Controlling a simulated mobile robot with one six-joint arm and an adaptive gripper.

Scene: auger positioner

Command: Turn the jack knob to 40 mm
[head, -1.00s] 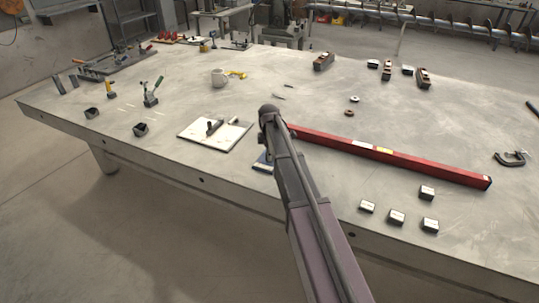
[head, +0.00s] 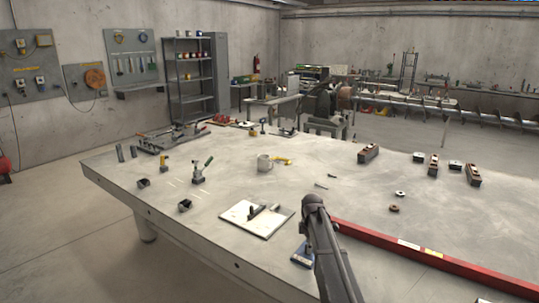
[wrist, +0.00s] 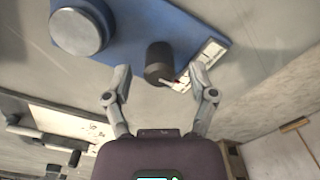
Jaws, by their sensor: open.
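In the wrist view a blue base (wrist: 130,30) carries a dark cylindrical knob (wrist: 158,62) and a large round silver disc (wrist: 78,32). A white scale plate (wrist: 208,55) with a small red pointer lies beside the dark knob. My gripper (wrist: 160,82) is open, with one finger on each side of the dark knob. I cannot tell whether either finger touches it. The scale reading is too small to read. In the head view the blue base (head: 302,256) shows at the table's front edge, mostly hidden behind my arm, which also hides the gripper.
A white board (head: 256,219) with dark parts lies left of the blue base. A long red bar (head: 430,256) lies to the right. A mug (head: 264,163) and several small blocks stand farther back. The table's middle (head: 330,210) is mostly clear.

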